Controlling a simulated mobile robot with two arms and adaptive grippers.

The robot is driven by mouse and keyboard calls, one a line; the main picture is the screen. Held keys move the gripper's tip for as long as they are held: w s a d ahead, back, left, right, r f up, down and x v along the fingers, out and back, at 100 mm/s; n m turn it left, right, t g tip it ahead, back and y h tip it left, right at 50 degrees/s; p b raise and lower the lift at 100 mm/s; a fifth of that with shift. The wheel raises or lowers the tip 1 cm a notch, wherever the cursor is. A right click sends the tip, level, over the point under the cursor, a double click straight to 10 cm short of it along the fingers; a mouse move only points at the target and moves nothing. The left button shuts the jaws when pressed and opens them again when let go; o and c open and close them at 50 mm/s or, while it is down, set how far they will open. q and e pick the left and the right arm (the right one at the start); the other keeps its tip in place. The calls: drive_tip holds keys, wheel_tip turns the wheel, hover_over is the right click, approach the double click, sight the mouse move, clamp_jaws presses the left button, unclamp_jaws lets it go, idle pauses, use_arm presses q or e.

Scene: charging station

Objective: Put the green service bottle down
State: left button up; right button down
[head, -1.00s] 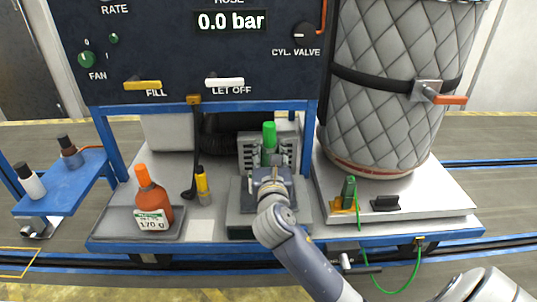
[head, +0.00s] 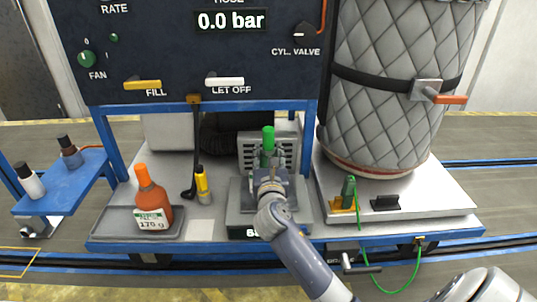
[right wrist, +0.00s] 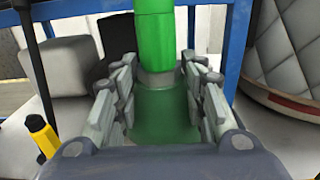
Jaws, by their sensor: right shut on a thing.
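The green service bottle (head: 268,140) stands upright with its bright green cap up, at the scale (head: 237,195) in the middle of the bench. The scale's dark front display now shows lit characters, partly covered by my arm. My right gripper (head: 269,172) is shut on the bottle from the front. In the right wrist view the fingers (right wrist: 160,105) sit on both sides of the bottle's dark green body (right wrist: 160,112), below the cap. The bottle's base is hidden behind my gripper, so contact with the plate is not directly visible. My left gripper is out of view.
An orange bottle (head: 152,199) stands in a grey tray (head: 108,222) at left, with a yellow marker-like bottle (head: 202,185) beside the scale. A quilted cylinder (head: 395,85) stands at right, near a green connector (head: 349,190) with hose. The panel (head: 200,50) rises behind.

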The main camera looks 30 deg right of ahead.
drive_tip(key=c, duration=1.2)
unclamp_jaws()
drive_tip(key=shift+f, duration=0.1)
drive_tip(key=shift+o, duration=1.1)
drive_tip(key=shift+r, duration=0.2)
drive_tip(key=shift+s+a+f, duration=0.15)
drive_tip(key=shift+s+a, duration=0.05)
drive_tip(key=shift+s, duration=0.1)
drive_tip(key=b+v, duration=0.1)
drive_tip(key=v, duration=1)
drive_tip(key=shift+s+a, duration=0.1)
drive_tip(key=shift+s, duration=0.05)
